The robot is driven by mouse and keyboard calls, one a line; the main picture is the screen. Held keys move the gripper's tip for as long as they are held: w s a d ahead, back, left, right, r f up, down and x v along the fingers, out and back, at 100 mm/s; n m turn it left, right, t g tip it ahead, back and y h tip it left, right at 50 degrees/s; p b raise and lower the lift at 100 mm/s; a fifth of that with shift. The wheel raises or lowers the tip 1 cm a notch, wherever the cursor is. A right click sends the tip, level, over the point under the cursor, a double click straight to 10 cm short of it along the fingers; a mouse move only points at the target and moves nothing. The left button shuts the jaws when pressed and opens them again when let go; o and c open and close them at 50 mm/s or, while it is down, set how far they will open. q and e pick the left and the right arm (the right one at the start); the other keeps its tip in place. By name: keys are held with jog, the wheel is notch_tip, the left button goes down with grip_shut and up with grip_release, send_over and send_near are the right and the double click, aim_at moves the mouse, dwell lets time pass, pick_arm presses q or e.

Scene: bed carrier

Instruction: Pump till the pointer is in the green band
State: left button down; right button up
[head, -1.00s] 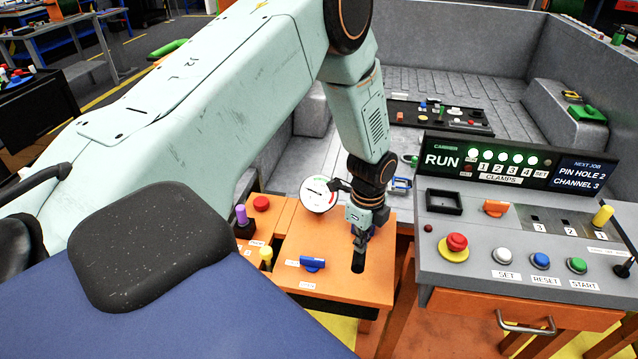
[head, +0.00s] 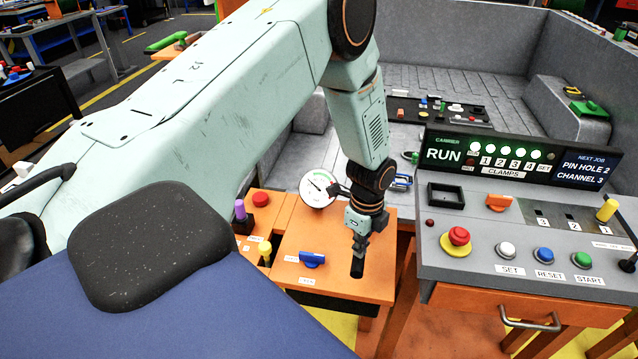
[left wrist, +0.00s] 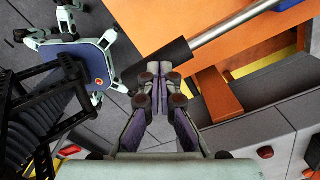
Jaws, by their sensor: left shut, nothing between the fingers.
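The round white gauge (head: 317,190) stands behind the orange bench, its right edge close to my arm. Its thin pointer leans to the left and up; a red mark shows at the right of the dial. The lever's silver rod (left wrist: 230,24) runs up to the right. In the head view the black grip (head: 357,268) shows below my wrist. My right gripper is out of view.
A blue valve handle (head: 312,260) sits on the orange bench (head: 340,283), left of the lever. Purple and yellow knobs and a red button (head: 260,199) lie further left. The grey console (head: 470,215) with buttons and a RUN display (head: 445,156) stands right.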

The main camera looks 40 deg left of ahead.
pick_arm(q)
notch_tip(320, 180, up, 12)
jog(key=w+a+p, duration=0.1)
jog(key=p, duration=0.6)
jog(key=shift+w, duration=0.4)
jog(key=shift+f, duration=0.1)
jog(key=shift+f, duration=0.1)
jog(key=shift+s+d+f+b, duration=0.1)
jog(key=shift+s+f+b, duration=0.15)
jog(key=shift+f+b, duration=0.9)
jog(key=shift+s+d+f+b, duration=0.2)
jog(key=shift+f+b, duration=0.3)
jog(key=shift+f, duration=1.15)
jog(key=shift+s+d+f+b, duration=0.1)
jog(key=shift+s+f+b, duration=0.15)
jog(key=shift+f+b, duration=0.9)
notch_tip(320, 180, up, 8)
jog(key=w+a+p, duration=0.1)
jog(key=p, duration=0.5)
jog(key=shift+w, duration=0.25)
